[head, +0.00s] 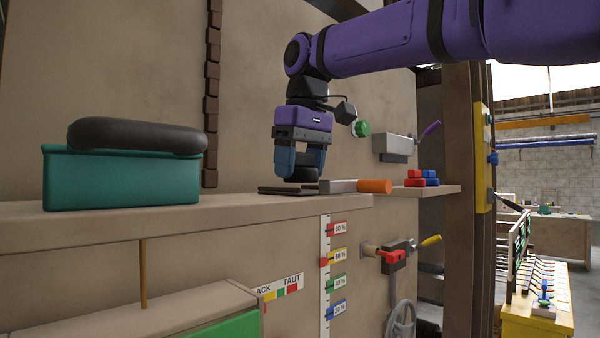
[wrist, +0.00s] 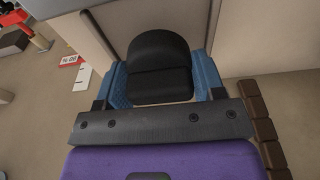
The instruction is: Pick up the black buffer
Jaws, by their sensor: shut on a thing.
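The black buffer (wrist: 158,66) is a dark, rounded block between the two blue fingers of my gripper (wrist: 160,84) in the wrist view. In the head view my gripper (head: 300,172) points down over the shelf, its fingers shut on the black buffer (head: 304,174). Only a small part of the buffer shows there, low between the fingertips. It sits just above or on a flat dark plate (head: 287,190); I cannot tell whether they touch.
A grey bar with an orange end (head: 374,186) lies right beside the gripper. Red and blue blocks (head: 422,179) stand further right. A teal box (head: 120,180) with a dark rounded top is at left on the shelf (head: 240,212). A brown block chain (head: 211,110) hangs behind.

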